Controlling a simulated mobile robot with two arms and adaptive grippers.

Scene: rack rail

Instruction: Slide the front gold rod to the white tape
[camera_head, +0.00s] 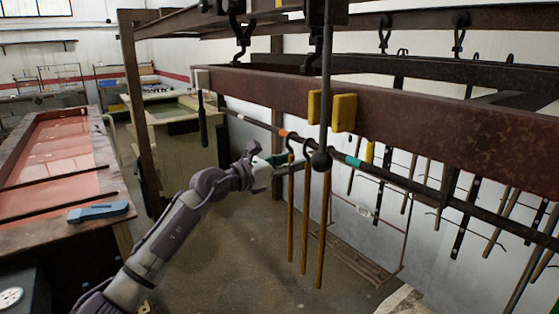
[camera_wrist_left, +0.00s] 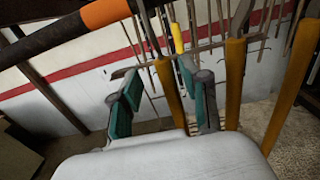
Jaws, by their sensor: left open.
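Several gold rods hang by dark hooks from the sloping dark rail. In the head view they are the left gold rod (camera_head: 290,215), the middle gold rod (camera_head: 306,220) and the right gold rod (camera_head: 323,230). My left gripper (camera_head: 272,160) is just below the rail, left of these rods. In the left wrist view its teal-padded fingers (camera_wrist_left: 163,95) are apart. One gold rod (camera_wrist_left: 168,88) shows in the gap between them; I cannot tell its depth. Two more rods stand to the right. I cannot clearly make out white tape. My right gripper is not in view.
The rail (camera_head: 400,181) carries an orange band (camera_head: 283,132) and a teal band (camera_head: 353,161). A rusty beam (camera_head: 440,115) with yellow blocks (camera_head: 343,112) runs above. A dark vertical bar with a ball (camera_head: 321,160) hangs near the hooks. Dark and brown rods hang farther right.

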